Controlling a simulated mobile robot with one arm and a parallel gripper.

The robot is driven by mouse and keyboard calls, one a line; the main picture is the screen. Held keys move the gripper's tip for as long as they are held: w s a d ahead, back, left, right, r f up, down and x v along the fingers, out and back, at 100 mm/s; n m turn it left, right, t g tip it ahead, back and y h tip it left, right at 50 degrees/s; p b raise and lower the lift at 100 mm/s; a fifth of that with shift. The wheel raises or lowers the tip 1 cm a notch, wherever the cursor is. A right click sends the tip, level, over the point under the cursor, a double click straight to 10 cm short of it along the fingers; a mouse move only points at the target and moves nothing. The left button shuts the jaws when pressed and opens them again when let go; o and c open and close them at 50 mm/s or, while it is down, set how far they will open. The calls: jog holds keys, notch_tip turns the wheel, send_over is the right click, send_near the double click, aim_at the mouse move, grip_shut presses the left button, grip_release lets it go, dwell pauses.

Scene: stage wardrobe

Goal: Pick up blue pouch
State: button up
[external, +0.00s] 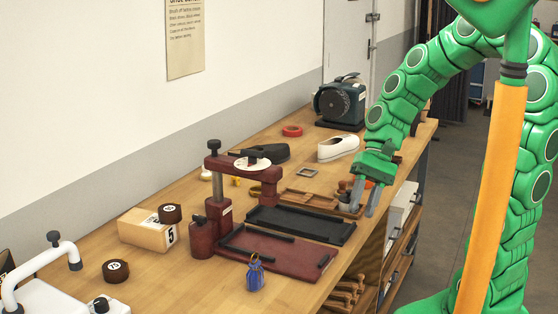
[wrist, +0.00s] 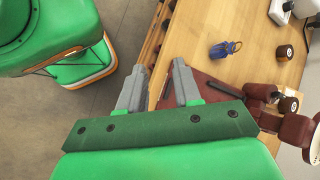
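The blue pouch (external: 255,277) stands on the wooden bench near its front edge, with a tan tie or ring at its neck. It also shows in the wrist view (wrist: 222,50), up and to the right of the fingers. My gripper (external: 363,198) is on a green arm at the right, above the bench's front edge, well to the right of the pouch. In the wrist view its two grey fingers (wrist: 158,88) are apart with nothing between them.
A dark red press (external: 215,190) with a maroon tray (external: 285,258) and a black tray (external: 318,228) lies between my gripper and the pouch. A wooden block (external: 146,230) and dark round tins (external: 116,271) stand left. The bench around the pouch is mostly clear.

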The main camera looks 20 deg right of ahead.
jog(key=w+a+f+m+g+y, duration=0.1)
jog(key=w+a+m+y, duration=0.1)
jog(key=a, duration=0.3)
jog(key=w+a+f+m+g+y, duration=0.1)
jog(key=w+a+f+m, duration=0.1)
jog(key=a, duration=0.4)
jog(key=m+y, duration=0.3)
jog(key=m, duration=0.1)
send_over(256, 265)
jog(key=w+d, duration=0.3)
jog(key=shift+f, duration=3.2)
jog(key=shift+s+a+f, duration=0.35)
jog(key=shift+s+a, duration=0.05)
jog(key=shift+a, duration=0.1)
grip_shut()
